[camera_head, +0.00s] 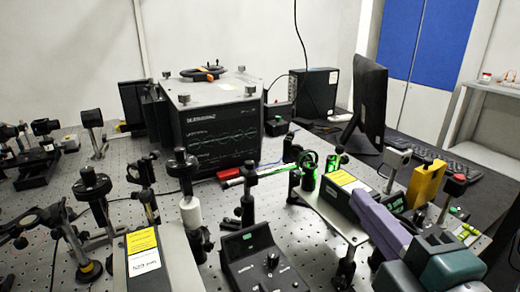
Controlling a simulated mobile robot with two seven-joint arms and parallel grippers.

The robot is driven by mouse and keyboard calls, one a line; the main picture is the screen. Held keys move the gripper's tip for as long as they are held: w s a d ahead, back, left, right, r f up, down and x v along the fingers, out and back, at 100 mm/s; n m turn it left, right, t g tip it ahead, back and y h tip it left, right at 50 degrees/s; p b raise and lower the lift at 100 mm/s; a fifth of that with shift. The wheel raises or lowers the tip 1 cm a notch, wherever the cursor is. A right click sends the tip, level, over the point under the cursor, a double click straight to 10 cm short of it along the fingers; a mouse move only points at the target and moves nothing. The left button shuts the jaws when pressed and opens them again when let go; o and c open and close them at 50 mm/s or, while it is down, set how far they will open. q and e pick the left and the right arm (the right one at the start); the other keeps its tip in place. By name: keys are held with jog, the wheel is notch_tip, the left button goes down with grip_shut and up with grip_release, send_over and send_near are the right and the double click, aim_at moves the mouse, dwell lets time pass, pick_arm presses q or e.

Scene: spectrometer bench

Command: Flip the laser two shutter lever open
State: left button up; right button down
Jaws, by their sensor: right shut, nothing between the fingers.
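Laser two appears to be the long box (343,177) with a yellow and a white label on the raised grey plate, right of centre. Its rear part is covered by my right gripper (368,205), whose purple fingers are shut and empty. They lie over or just above the box; contact cannot be told. The gripper's teal and grey body fills the lower right. I cannot make out the shutter lever or its position. Green light shows on black optic mounts (309,180) in front of the box. My left gripper is not in view.
A black control box (262,268) with a knob stands front centre. A second labelled box (143,250) stands to its left. Posts and mounts crowd the perforated bench. A yellow bracket (426,184) and a red button (456,180) stand at the right. A large instrument (213,135) is behind.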

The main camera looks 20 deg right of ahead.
jog(key=p, duration=0.2)
send_near(338, 150)
jog(key=w+a, duration=0.1)
jog(key=w, duration=0.1)
jog(key=w+a, duration=0.1)
jog(key=w, duration=0.1)
jog(key=shift+a+r, duration=0.2)
jog(key=shift+a, duration=0.2)
jog(key=w+d, duration=0.2)
jog(key=shift+d+f, duration=0.2)
jog(key=shift+d, duration=0.2)
jog(key=shift+w+d, duration=0.25)
jog(key=shift+d, duration=0.1)
jog(key=shift+d+r+m+g, duration=0.1)
jog(key=shift+d+m+g, duration=0.25)
jog(key=shift+m, duration=0.45)
